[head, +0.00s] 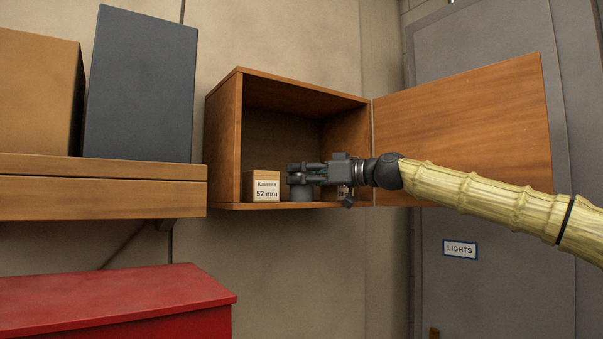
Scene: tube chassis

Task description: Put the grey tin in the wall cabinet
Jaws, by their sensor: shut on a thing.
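The wooden wall cabinet (289,82) hangs on the wall in the middle of the head view, its door (462,130) swung open to the right. My gripper (300,176) reaches in from the right and is inside the cabinet opening, near its floor. It is shut on the grey tin (302,194), whose lower part shows beneath the fingers. The tin is at or just above the cabinet floor; I cannot tell whether it touches. The fingers hide the tin's top.
A wooden shelf (110,190) at left holds a dark box (140,85) and a tan box (38,95). A red box (110,300) is below.

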